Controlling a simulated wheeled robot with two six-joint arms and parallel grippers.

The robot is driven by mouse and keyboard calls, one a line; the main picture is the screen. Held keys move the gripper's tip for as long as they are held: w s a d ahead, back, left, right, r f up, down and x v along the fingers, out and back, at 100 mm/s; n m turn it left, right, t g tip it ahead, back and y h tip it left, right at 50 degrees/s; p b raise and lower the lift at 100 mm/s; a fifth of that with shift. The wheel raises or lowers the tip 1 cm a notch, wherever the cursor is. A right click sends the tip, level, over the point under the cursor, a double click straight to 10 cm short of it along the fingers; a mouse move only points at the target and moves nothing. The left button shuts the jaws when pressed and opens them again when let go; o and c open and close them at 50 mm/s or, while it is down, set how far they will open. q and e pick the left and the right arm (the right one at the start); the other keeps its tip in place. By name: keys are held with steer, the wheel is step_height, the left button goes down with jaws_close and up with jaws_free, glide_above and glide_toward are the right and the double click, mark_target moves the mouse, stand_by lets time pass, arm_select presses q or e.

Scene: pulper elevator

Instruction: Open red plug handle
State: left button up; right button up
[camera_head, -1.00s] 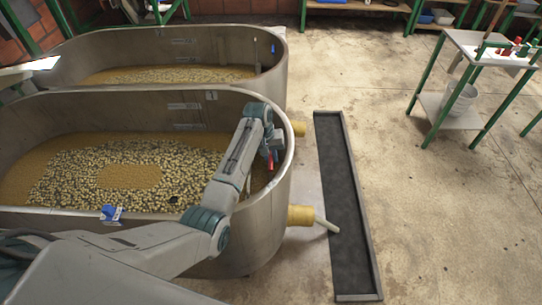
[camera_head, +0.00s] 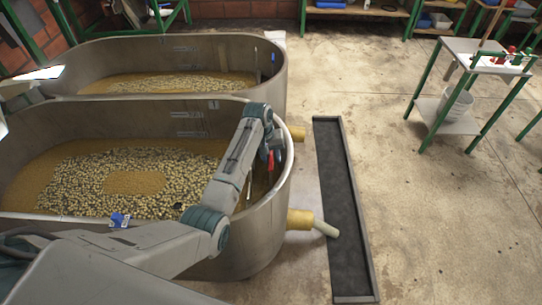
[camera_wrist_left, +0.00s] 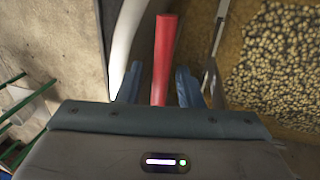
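The red plug handle (camera_head: 270,159) is at the right end inside the nearer metal tank (camera_head: 285,190). In the left wrist view the red handle (camera_wrist_left: 164,58) is a long bar standing between the two blue fingers. My left gripper (camera_wrist_left: 159,70) is open, with a visible gap on each side of the handle. In the head view my left gripper (camera_head: 274,150) hangs inside the tank's right end, partly hidden by its wrist. The handle's lower end is hidden behind the gripper body. My right gripper is not in view.
The nearer tank holds brownish liquid with floating beans (camera_head: 75,180). A second tank (camera_head: 278,70) stands behind it. Yellow outlet pipes (camera_head: 299,219) face a dark floor channel (camera_head: 345,210). A table (camera_head: 480,52) stands at right. Open floor lies between.

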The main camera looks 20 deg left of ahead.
arm_select(q)
step_height(320, 180, up, 11)
steer(key=a+b, duration=0.1)
steer(key=a, duration=0.1)
steer(key=shift+s+f+b, duration=0.15)
steer(key=shift+s+b, duration=0.15)
steer(key=shift+b, duration=0.05)
steer(key=shift+f, duration=0.1)
